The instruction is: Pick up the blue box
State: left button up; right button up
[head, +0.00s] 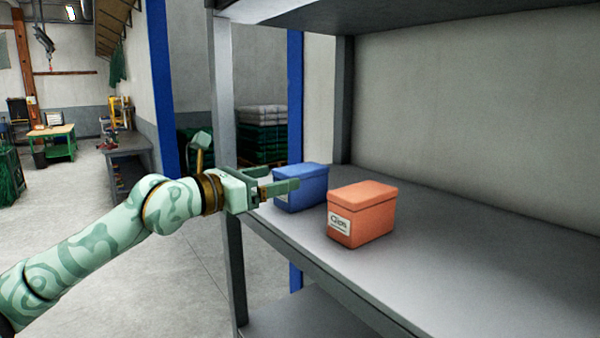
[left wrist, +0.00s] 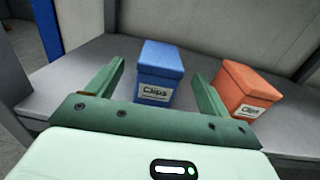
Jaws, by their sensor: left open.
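The blue box (head: 303,186) stands upright on the grey shelf, lidded, partly hidden by my left gripper in the head view. In the left wrist view the blue box (left wrist: 160,73) shows a white "Clips" label and lies ahead of and between the two fingers. My left gripper (head: 283,180) is open and empty, its fingers pointing at the box from the shelf's front side. The left wrist view also shows this gripper (left wrist: 158,82) with its fingers spread wide. I cannot tell whether a finger touches the box. My right gripper is not in view.
An orange box (head: 361,214) with a label stands on the shelf (head: 460,265) right of the blue box; in the left wrist view it (left wrist: 248,86) is close to the right finger. A grey upright post (head: 226,120) stands at the shelf's front left. The shelf's right side is clear.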

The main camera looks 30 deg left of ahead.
aim_at(301, 167)
pick_arm(q)
jog(key=shift+w+d+r+p, duration=0.25)
jog(key=shift+w+r+p, duration=0.05)
jog(key=shift+w, duration=0.25)
jog(key=shift+w+d+f, duration=0.2)
jog(key=shift+w+d, duration=0.1)
jog(key=shift+w, duration=0.2)
jog(key=shift+w+p, duration=0.3)
jog(key=shift+p, duration=0.3)
jog(key=p+x, duration=0.3)
jog(key=x, duration=0.1)
jog(key=shift+w+p, duration=0.2)
jog(key=shift+p, duration=0.1)
jog(key=shift+w+d+f, duration=0.1)
jog(key=shift+w, duration=0.05)
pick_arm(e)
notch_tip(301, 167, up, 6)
pick_arm(q)
jog(key=c, duration=1.2)
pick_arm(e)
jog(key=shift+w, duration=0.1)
pick_arm(q)
jog(key=shift+c, duration=0.2)
